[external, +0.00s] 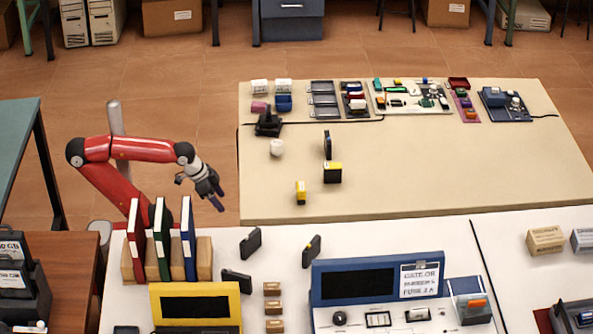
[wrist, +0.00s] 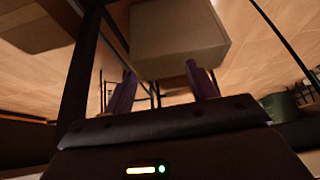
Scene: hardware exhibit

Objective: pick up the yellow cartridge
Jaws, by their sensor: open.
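A small yellow block with a dark part (external: 300,192) stands near the front of the beige table in the external view. A larger black block with a yellow top (external: 332,172) stands just behind it to the right. I cannot tell for sure which is the yellow cartridge. My gripper (external: 217,198) is open and empty, off the left edge of the table, left of both blocks and apart from them. In the wrist view my gripper (wrist: 162,85) shows two separated fingers with a blurred box beyond, and neither yellow block can be made out.
The beige table (external: 430,180) has electronics along its back edge and free room at front right. A white knob-like object (external: 277,147) and a thin black upright piece (external: 327,145) stand on it. Upright binders (external: 161,240) stand on the white counter (external: 350,235) in front of my arm.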

